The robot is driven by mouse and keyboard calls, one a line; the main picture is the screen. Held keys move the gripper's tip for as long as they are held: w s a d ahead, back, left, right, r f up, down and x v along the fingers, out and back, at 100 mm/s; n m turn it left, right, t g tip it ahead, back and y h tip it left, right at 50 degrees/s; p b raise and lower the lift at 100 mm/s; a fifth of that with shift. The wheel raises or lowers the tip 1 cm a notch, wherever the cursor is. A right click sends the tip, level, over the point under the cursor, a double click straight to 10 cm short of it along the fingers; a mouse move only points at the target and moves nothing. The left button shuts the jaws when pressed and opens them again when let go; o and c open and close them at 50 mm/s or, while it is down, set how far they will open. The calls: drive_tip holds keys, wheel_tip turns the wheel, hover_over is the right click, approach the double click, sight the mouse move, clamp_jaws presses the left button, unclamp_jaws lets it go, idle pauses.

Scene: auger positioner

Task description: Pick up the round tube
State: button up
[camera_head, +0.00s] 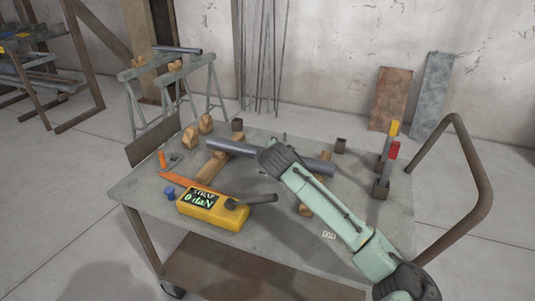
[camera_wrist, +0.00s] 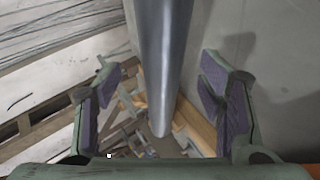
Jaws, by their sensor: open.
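The round tube (camera_head: 231,148) is a grey metal cylinder lying across wooden blocks on the cart table, its middle hidden behind my arm. In the wrist view the tube (camera_wrist: 165,45) runs from the top edge down between the two finger pads, with a gap on both sides. My gripper (camera_wrist: 160,80) is open, one padded finger left of the tube and one right of it, holding nothing. In the head view the dark end of my arm is over the tube's middle, and the fingers are hidden there.
An orange-handled tool (camera_head: 176,179) and a blue knob (camera_head: 170,193) lie at the left. Clamps with red and yellow tops (camera_head: 386,165) stand at the right. The table's (camera_head: 275,240) front right is mostly clear.

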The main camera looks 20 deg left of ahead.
drive_tip(key=p+x, duration=0.1)
drive_tip(key=x, duration=0.4)
drive_tip(key=shift+s+f+p, duration=0.1)
drive_tip(key=shift+s+p, duration=0.05)
drive_tip(key=shift+p, duration=0.2)
drive_tip(key=shift+c, duration=0.5)
clamp_jaws()
drive_tip(key=shift+r, duration=0.2)
